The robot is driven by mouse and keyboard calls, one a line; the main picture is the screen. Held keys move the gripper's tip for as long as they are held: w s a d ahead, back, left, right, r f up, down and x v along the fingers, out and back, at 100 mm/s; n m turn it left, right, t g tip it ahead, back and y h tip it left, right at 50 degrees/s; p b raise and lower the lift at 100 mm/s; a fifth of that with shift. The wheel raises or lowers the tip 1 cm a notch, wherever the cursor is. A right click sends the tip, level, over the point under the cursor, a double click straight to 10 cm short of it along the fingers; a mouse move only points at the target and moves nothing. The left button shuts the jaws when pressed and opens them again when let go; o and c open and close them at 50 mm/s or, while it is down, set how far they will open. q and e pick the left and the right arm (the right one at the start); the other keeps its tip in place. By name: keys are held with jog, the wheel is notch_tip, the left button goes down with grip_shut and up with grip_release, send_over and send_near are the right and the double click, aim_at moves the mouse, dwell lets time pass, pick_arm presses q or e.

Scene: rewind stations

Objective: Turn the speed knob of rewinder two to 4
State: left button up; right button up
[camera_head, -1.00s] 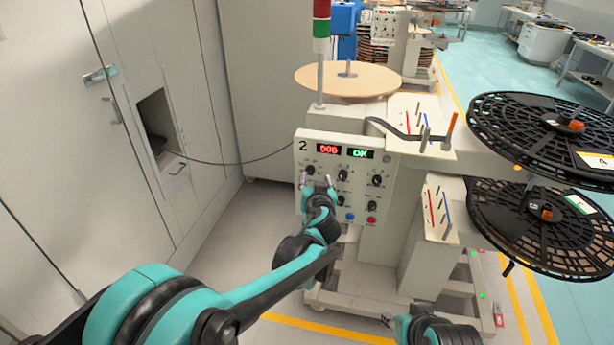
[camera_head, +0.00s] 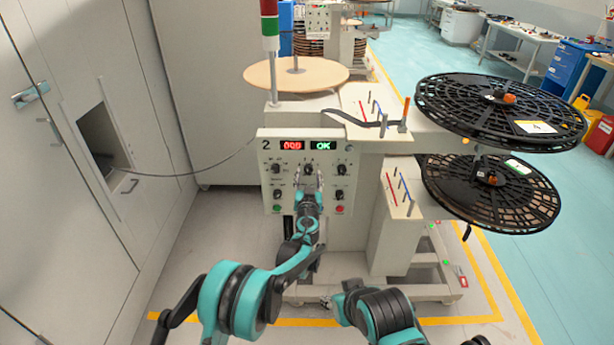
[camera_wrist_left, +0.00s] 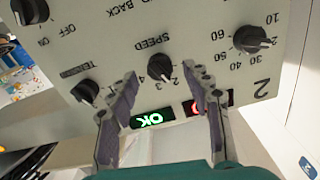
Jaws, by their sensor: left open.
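Rewinder two has a cream control panel (camera_head: 267,150) marked 2. The speed knob (camera_head: 309,169) is the middle black knob of the top row; it also shows, upside down, in the left wrist view (camera_wrist_left: 160,67). Small digits including 3 ring it; I cannot tell exactly where its pointer stands. My left gripper (camera_head: 308,187) is open just in front of the panel, below the knob in the head view. In the left wrist view the open fingers (camera_wrist_left: 163,82) are on either side of the knob's line, apart from it.
The tension knob (camera_wrist_left: 85,92) and a timer knob (camera_wrist_left: 253,38) flank the speed knob. Red 000 (camera_head: 291,145) and green OK (camera_head: 323,145) displays are lit above. Black reels (camera_head: 500,112) stand out at the right. Grey cabinets (camera_head: 60,170) line the left.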

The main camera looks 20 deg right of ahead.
pick_arm(q)
jog(key=shift+x, duration=1.05)
grip_shut()
jog(key=shift+m, duration=0.4)
jog(key=m, duration=0.3)
jog(key=shift+m+b, duration=0.3)
jog(key=m, duration=0.9)
jog(key=shift+d, duration=0.1)
jog(key=shift+f+m, duration=0.1)
jog(key=shift+m, duration=2.2)
